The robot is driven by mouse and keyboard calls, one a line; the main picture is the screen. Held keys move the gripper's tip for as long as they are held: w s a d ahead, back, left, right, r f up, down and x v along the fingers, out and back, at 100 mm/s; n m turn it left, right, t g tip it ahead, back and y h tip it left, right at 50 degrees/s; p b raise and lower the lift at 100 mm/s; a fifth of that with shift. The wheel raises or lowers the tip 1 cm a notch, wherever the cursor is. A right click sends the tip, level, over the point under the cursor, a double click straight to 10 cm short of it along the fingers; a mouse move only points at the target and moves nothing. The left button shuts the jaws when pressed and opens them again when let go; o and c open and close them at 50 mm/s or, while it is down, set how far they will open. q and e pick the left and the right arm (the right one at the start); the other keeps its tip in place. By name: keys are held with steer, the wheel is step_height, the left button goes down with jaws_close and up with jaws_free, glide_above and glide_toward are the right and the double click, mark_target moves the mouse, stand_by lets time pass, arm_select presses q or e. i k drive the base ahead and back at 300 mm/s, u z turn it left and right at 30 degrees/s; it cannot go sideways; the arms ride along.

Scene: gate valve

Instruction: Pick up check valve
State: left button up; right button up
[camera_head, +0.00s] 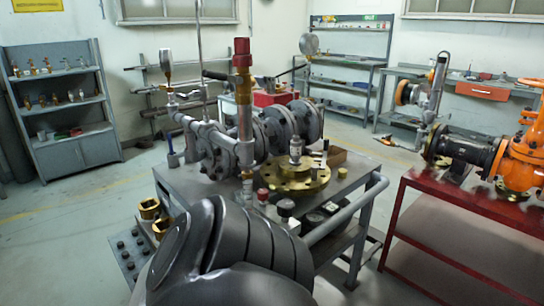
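A grey steel cart (345,190) stands in front of me, carrying pipe fittings. A grey flanged pipe assembly (215,140) with thick round flanges (275,128) sits across its back. A brass pipe with a red cap (242,85) rises upright from it. A round brass flange (292,178) lies flat at the middle of the cart, with a small metal fitting (296,148) upright on it. I cannot tell which of these parts is the check valve. Dark links of my arm fill the bottom centre and hide the cart's front. Neither gripper shows.
A red table (455,225) at right bears an orange valve (522,160) and black flanged pipe. Shelves (68,125) with small fittings stand at back left. A workbench (465,85) lines the back right wall. Brass nuts (150,208) sit at the cart's left front. Floor at left is clear.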

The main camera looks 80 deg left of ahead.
mark_target(295, 152)
steer(key=u, duration=0.95)
steer(key=i, duration=2.5)
steer(key=u, duration=3.65)
